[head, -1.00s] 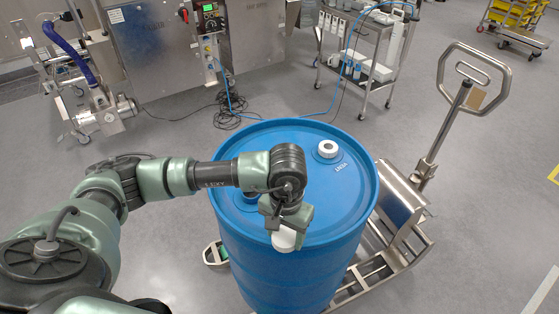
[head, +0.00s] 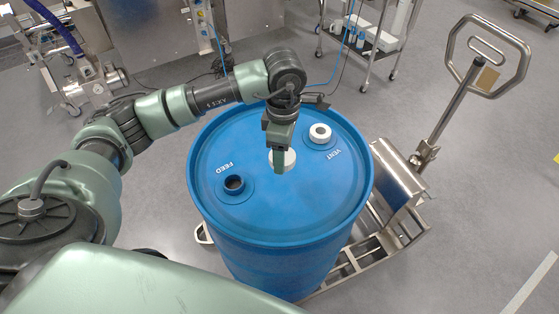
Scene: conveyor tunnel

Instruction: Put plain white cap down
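A blue drum (head: 290,212) stands in the middle of the head view. Its lid has an open hole marked FEED (head: 233,183) at the left and a white-capped port marked VENT (head: 320,133) at the right. My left gripper (head: 281,160) points down over the middle of the lid, between the two ports. It is shut on the plain white cap (head: 290,158), with one finger in front hiding part of it. I cannot tell whether the cap touches the lid. My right gripper is out of view.
The drum stands on a steel pallet truck (head: 405,185) with its handle (head: 487,55) rising at the right. A steel trolley (head: 365,45) with bottles stands behind, and steel machinery (head: 150,35) at the back left. The front of the lid is clear.

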